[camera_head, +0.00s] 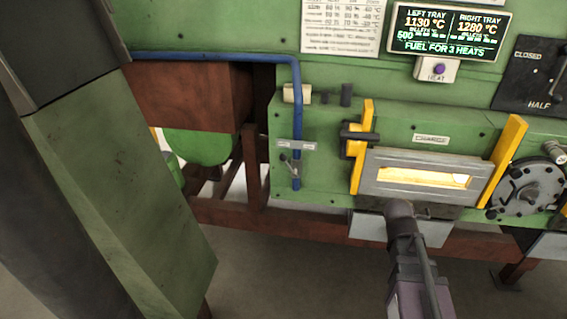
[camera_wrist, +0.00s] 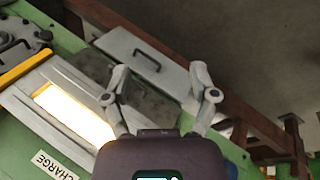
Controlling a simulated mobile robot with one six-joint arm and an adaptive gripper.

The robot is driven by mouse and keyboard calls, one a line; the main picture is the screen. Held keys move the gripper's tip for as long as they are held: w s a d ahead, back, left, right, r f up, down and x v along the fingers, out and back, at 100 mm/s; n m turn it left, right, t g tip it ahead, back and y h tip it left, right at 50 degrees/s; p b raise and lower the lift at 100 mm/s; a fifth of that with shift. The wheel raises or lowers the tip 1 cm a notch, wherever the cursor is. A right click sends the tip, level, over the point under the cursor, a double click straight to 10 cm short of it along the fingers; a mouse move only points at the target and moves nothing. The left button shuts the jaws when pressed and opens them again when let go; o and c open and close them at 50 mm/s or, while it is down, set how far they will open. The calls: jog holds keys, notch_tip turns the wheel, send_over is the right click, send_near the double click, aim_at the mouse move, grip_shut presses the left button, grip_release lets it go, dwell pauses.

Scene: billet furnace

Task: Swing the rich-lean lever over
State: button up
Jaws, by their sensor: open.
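A small grey lever (camera_head: 290,167) sits on the blue fuel pipe (camera_head: 297,110), low on the green furnace front. A pale label plate (camera_head: 296,145) is just above it, its lettering too small to read, so I cannot confirm it is the rich-lean lever. My gripper (camera_head: 400,212) is in front of the charge door's lower edge, to the right of and below this lever. In the wrist view my gripper (camera_wrist: 159,75) shows two spread fingers with nothing between them. The lever cannot be made out in the wrist view.
The charge door (camera_head: 372,188) glows through its window between yellow guides (camera_head: 505,160). A round flanged dial (camera_head: 530,195) is at right. A lever plate marked CLOSED and HALF (camera_head: 530,85) and a display (camera_head: 448,32) are above. A grey handled drawer (camera_wrist: 145,58) shows below the door.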

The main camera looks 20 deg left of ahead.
jog(key=w+a+r+n+t+h+b, duration=0.1)
jog(key=w+a+n+t, duration=0.1)
jog(key=w+a+n, duration=0.3)
jog(key=w+a+n+t+h+b, duration=0.1)
jog(key=a+n+t+b, duration=0.15)
jog(key=a, duration=0.35)
jog(key=n+t+y+b, duration=0.6)
jog(key=n+t, duration=0.4)
jog(key=n, duration=0.9)
send_near(282, 160)
jog(key=shift+s+d+f+y+p, duration=0.15)
jog(key=shift+s+y+p, duration=0.3)
jog(key=shift+s, duration=0.6)
jog(key=shift+w, duration=0.15)
jog(key=w, duration=1.3)
jog(key=shift+w, duration=0.25)
grip_shut()
